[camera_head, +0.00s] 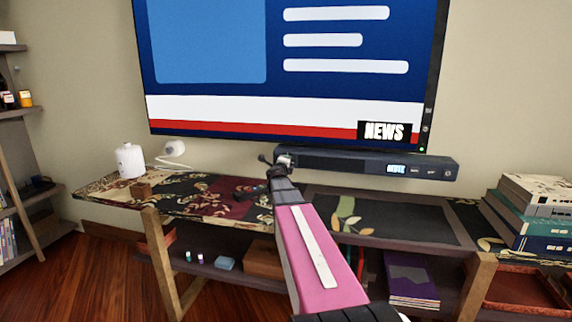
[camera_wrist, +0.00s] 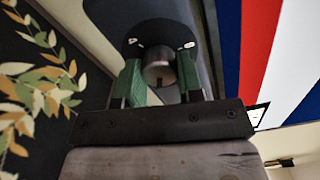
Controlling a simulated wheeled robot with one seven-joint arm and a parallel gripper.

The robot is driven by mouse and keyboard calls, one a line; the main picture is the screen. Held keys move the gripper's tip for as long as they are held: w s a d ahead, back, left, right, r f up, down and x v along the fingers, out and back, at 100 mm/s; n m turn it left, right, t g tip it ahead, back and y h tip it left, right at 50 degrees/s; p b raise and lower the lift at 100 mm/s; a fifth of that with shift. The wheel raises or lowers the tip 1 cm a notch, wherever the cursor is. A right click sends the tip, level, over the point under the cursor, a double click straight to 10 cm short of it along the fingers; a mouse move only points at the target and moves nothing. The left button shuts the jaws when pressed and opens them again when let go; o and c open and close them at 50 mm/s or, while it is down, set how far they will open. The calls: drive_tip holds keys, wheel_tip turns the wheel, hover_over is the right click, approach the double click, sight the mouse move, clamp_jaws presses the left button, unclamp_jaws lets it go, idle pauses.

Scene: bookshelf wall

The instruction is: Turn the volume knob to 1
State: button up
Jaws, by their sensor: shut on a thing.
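The dark soundbar (camera_head: 345,161) is below the television, and its small display (camera_head: 396,169) appears to read MUTE. My gripper (camera_head: 276,160) is at the soundbar's left end. In the wrist view, the round metallic volume knob (camera_wrist: 159,65) sits between the two green fingers of my gripper (camera_wrist: 160,78), one finger on each side. My gripper is shut on the knob. A dark notch shows on the knob's lower edge. Small white marks sit on the dark panel at both sides of the knob. In the head view, my gripper hides the knob.
The large television (camera_head: 290,65) hangs above with a news screen. The console table (camera_head: 390,218) has a patterned top. A stack of books (camera_head: 535,215) is at the right. A white canister (camera_head: 130,160) and a white camera-like device (camera_head: 174,148) are at the left.

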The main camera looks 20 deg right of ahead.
drive_tip(key=n, duration=1.1)
idle(0.5)
drive_tip(key=o, duration=0.9)
drive_tip(key=shift+s, duration=0.1)
drive_tip(key=v, duration=1)
drive_tip(key=shift+s+a, duration=0.3)
